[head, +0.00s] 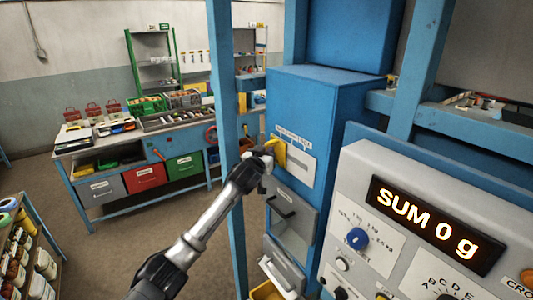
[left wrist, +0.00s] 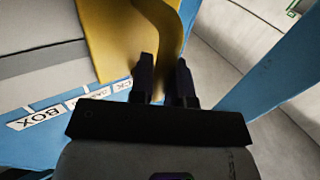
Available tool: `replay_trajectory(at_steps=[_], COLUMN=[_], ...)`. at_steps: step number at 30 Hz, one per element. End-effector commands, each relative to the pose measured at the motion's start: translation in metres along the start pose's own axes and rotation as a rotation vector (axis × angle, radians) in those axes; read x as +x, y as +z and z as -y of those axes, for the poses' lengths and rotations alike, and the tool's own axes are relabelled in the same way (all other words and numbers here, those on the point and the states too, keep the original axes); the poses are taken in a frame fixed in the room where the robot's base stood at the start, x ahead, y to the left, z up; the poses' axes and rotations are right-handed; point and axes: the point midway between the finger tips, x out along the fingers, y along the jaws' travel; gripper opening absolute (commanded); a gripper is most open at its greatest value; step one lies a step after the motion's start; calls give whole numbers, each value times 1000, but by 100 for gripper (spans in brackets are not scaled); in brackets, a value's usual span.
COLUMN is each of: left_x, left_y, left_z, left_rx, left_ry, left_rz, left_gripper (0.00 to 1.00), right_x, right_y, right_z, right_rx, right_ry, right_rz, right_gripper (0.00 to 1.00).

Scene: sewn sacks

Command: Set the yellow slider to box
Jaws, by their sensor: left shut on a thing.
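The yellow slider (head: 279,152) stands at the left end of a pale slotted plate (head: 300,166) on the blue machine housing. My left gripper (head: 266,156) is shut on the slider's handle. In the left wrist view the slider (left wrist: 112,38) rises beside and behind the two dark fingers (left wrist: 164,85). A label strip there reads BOX (left wrist: 42,114) at its far end, away from the slider. Two more labels, partly legible, lie nearer the slider. The fingers hide part of the handle. My right gripper is not in view.
A blue upright post (head: 225,120) stands just left of the gripper. Grey drawers (head: 290,222) with handles sit below the slider. A grey control panel (head: 400,190) with a display reading SUM 0 g is at right. A workbench (head: 85,150) stands further back at left.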

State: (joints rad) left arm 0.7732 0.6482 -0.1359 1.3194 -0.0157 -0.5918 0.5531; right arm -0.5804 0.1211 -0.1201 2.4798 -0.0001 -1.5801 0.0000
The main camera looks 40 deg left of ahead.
Motion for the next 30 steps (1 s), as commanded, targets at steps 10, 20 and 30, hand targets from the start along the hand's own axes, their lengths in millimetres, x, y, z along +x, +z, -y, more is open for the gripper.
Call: replay_trajectory(at_steps=[10, 20, 30], left_x=[-2, -48, -70], left_y=[0, -1, -1], left_z=[-4, -74, -104], left_rx=[0, -4, -1], left_ry=[2, 7, 2], left_rz=[0, -2, -1], left_gripper=[0, 0, 0], right_x=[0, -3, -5], right_y=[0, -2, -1], right_z=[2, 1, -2], right_rx=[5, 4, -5], right_ry=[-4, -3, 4], right_rz=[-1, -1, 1], right_gripper=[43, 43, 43])
